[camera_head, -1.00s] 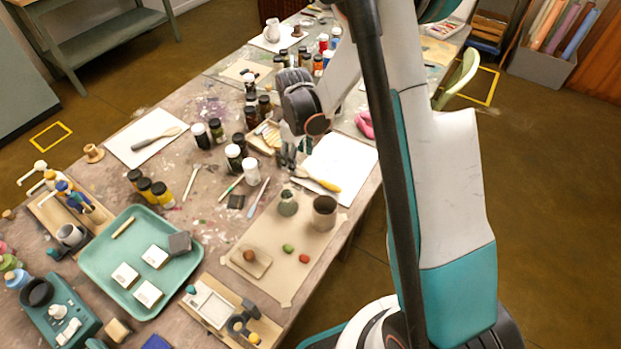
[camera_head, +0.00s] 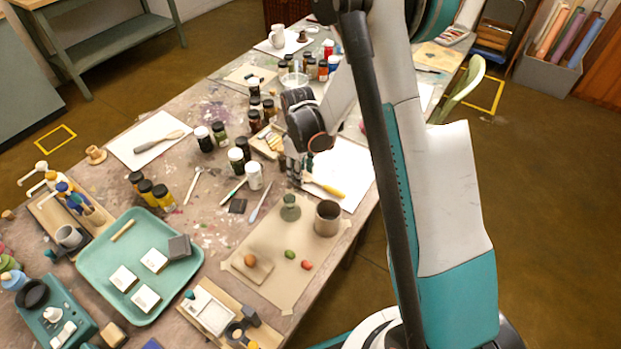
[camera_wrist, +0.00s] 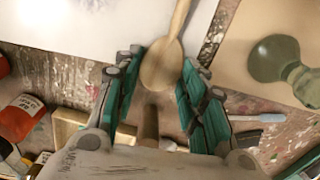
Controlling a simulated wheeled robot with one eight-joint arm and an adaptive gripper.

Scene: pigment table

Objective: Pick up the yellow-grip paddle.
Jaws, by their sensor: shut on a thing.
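The yellow-grip paddle (camera_head: 328,189) is at the near edge of a white sheet, its yellow grip pointing right and its other end at my gripper. In the wrist view the paddle (camera_wrist: 162,66) shows as a pale wooden piece, widening between my fingers and running out at the top edge. My gripper (camera_head: 294,180) points down at the sheet's left edge. In the wrist view my gripper (camera_wrist: 160,84) has one finger on each side of the wooden part and is shut on it. The yellow grip is not visible there. I cannot tell whether the paddle is lifted.
A green vase (camera_head: 290,209) and a grey-brown cup (camera_head: 326,219) stand close in front on brown paper. A white-capped jar (camera_head: 254,176) and other bottles stand to the left. A teal tray (camera_head: 112,258) with white blocks lies at lower left. Another paddle (camera_head: 160,141) lies on the left sheet.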

